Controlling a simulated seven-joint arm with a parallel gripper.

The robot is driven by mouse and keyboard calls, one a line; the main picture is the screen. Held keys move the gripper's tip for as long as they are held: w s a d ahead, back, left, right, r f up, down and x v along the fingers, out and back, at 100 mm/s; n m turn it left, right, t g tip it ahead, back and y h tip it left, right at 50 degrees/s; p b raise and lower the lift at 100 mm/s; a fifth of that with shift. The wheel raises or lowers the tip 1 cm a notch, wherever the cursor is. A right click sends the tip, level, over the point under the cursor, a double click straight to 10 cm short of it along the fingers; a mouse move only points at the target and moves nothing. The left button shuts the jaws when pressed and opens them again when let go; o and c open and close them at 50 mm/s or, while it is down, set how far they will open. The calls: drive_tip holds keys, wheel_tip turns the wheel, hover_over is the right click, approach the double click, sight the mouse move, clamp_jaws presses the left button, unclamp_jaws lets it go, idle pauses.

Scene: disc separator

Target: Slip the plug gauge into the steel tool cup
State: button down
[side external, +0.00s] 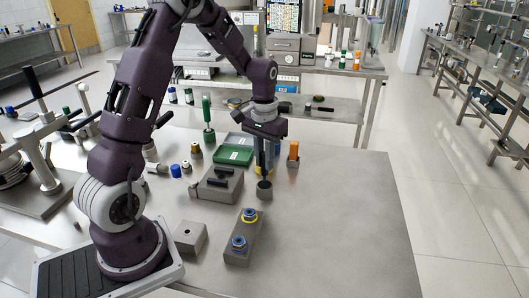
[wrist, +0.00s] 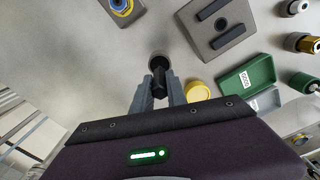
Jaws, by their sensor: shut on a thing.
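The steel tool cup (side external: 264,192) is a short grey cylinder standing on the table below my gripper (side external: 264,172). In the wrist view the round cup (wrist: 159,56) shows just beyond my fingertips. My gripper (wrist: 160,78) points down, its two grey fingers shut on the dark plug gauge (wrist: 160,72). The gauge is upright, and its lower end lines up with or overlaps the cup mouth in both views. I cannot tell whether its tip is inside the cup or just above it. The fingers hide part of the gauge.
A grey block with dark bars (side external: 218,186) stands left of the cup. A block with blue and yellow rings (side external: 243,238) and a holed block (side external: 186,239) are nearer the front. A green tray (side external: 234,155) and an orange-topped piece (side external: 293,151) stand behind. The table's right side is clear.

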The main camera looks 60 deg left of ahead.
sight(265, 174)
drive_tip(key=shift+f, duration=1.2)
idle(0.4)
drive_tip(key=shift+f, duration=0.45)
drive_tip(key=c, duration=1.3)
unclamp_jaws()
drive_tip(key=shift+f, duration=0.1)
drive_tip(key=shift+o, duration=0.2)
